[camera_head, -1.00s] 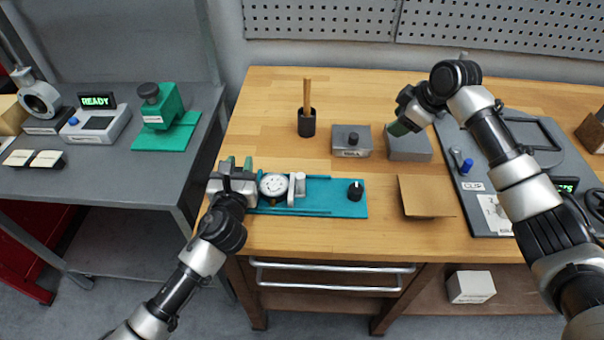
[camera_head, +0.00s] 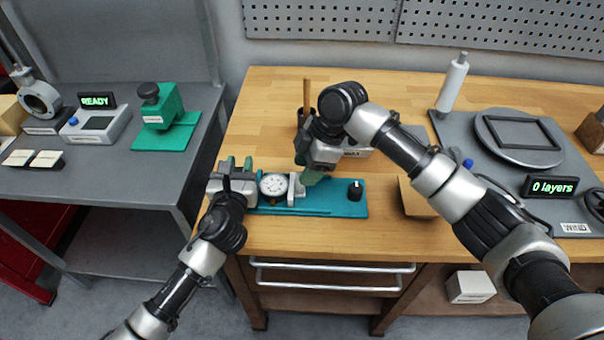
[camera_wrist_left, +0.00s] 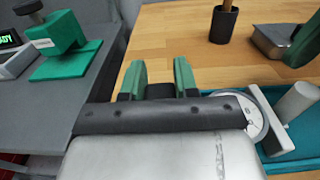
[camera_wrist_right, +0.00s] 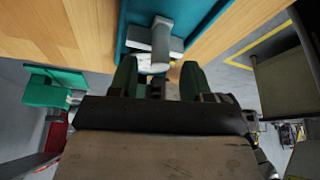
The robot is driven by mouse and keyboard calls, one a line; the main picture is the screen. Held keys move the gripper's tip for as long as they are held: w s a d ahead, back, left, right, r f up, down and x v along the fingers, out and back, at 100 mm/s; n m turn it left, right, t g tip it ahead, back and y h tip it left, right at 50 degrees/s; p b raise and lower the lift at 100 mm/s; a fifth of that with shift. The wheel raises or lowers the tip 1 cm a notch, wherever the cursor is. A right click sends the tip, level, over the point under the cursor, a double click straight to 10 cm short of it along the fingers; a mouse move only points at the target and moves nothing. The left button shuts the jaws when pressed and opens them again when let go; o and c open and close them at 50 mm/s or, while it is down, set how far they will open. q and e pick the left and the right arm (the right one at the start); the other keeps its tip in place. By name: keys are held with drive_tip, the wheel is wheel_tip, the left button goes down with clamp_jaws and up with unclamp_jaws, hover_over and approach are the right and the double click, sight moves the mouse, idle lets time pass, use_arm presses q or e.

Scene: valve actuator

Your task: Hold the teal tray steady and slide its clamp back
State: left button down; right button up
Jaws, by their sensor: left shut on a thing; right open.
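The teal tray (camera_head: 335,205) lies flat on the wooden bench. My left gripper (camera_head: 235,164) is shut at its left end; the held part is mostly hidden. In the left wrist view the green fingers (camera_wrist_left: 159,78) show with something dark between them. A round dial gauge (camera_head: 273,185) sits on the tray. The grey clamp (camera_head: 298,190), with an upright cylindrical post, stands right of the dial. My right gripper (camera_head: 312,177) is open above the tray, close to the clamp's right side. In the right wrist view the clamp (camera_wrist_right: 160,43) lies just beyond the open fingers (camera_wrist_right: 158,75).
A black knob (camera_head: 355,190) stands on the tray's right part. A black cup with a wooden stick (camera_head: 307,90) and a grey block are behind, partly hidden by my right arm. A cardboard-coloured piece (camera_head: 415,203) lies right.

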sight(297, 185)
drive_tip(key=shift+x, duration=1.4)
drive_tip(key=shift+c, duration=0.4)
clamp_jaws()
drive_tip(key=shift+d, duration=0.15)
